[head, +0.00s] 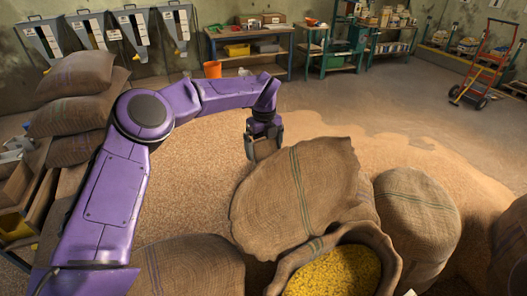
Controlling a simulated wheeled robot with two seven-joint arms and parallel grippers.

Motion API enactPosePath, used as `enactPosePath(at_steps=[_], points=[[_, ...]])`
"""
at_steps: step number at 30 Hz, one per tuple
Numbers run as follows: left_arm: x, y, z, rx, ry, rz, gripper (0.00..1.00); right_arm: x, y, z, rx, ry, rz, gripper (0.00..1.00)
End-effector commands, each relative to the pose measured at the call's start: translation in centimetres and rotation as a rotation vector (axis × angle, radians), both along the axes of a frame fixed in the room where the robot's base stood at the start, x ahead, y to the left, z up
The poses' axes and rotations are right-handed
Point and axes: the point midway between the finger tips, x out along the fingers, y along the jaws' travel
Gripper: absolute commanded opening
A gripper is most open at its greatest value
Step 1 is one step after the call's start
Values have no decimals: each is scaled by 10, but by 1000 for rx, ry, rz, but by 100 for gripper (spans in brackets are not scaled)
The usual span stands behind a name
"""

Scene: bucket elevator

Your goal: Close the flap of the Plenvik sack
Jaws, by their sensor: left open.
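An open burlap sack (372,237) full of yellow grain (340,274) stands at the bottom centre-right. Its wide burlap flap (290,195), with a green stripe, stands raised behind the mouth, leaving the grain uncovered. I can read no name on the sack. My left gripper (264,150) is open and points down just behind the flap's upper left edge. No flap cloth shows gripped between its fingers; whether they touch the flap I cannot tell. My right gripper is not in view.
Closed burlap sacks stand right (418,225) and left (195,268) of the open one. Stacked sacks (80,75) rise at left. Loose grain (200,165) covers the floor behind. A bench (250,38), an orange bucket (212,69) and a red hand truck (487,65) are farther back.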

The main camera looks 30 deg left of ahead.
Motion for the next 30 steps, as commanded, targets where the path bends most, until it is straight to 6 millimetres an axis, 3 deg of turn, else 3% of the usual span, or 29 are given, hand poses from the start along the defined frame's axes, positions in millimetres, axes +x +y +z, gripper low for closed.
enactPosePath(at_steps=[6,14,20,26,30], points=[[0,0,-26,0,0,0,100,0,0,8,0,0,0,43],[0,0,-29,-1,-1,1,100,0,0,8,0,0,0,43],[0,0,-28,-1,-1,1,38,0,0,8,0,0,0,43],[0,-3,-27,11,-8,0,35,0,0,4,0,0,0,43],[2,-17,-22,47,-30,-5,35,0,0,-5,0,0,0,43]])
